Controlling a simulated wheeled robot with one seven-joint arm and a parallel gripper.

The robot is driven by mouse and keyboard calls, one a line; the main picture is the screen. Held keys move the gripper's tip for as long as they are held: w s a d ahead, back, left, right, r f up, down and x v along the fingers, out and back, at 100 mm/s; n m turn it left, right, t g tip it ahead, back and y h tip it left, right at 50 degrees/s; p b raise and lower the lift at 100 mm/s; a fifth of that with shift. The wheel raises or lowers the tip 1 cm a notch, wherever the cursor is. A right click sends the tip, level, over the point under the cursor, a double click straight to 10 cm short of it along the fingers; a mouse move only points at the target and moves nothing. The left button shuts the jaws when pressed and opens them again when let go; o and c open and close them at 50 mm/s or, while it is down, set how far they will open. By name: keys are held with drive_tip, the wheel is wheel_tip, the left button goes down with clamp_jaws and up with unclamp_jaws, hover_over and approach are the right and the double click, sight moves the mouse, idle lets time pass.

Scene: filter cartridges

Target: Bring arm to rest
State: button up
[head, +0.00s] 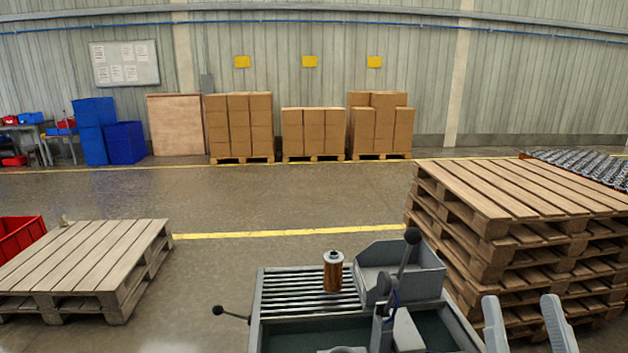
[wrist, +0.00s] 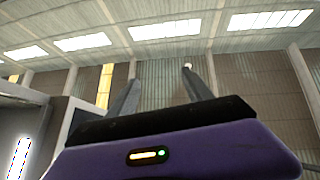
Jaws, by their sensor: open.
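My gripper (head: 522,312) shows at the bottom right of the head view, its two grey fingers pointing up and spread apart with nothing between them. In the wrist view the fingers (wrist: 160,90) are also apart and empty, facing the wall and the ceiling lights. A brown filter cartridge (head: 333,272) with a pale top stands upright on the slatted rack of the grey workstation (head: 257,310), to the left of my gripper and well apart from it.
A tall stack of wooden pallets (head: 500,195) stands right behind my gripper in the picture. A lever with a black knob (head: 411,237) rises beside a grey box on the workstation. A low pallet (head: 90,255) lies at left.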

drive_tip(key=s+a+f+g, duration=0.2)
drive_tip(key=s+f+g, duration=0.1)
drive_tip(key=s+f, duration=0.4)
drive_tip(key=s+a+f+g+y, duration=0.1)
drive_tip(key=s+f+g, duration=0.3)
drive_tip(key=s+f, duration=0.4)
drive_tip(key=s+a+f+g, duration=0.2)
drive_tip(key=s+f, duration=0.6)
drive_tip(key=s, duration=0.5)
drive_tip(key=shift+s+a+f+n+g+y, duration=0.2)
drive_tip(key=shift+a+n+g+y, duration=0.2)
drive_tip(key=shift+g, duration=0.5)
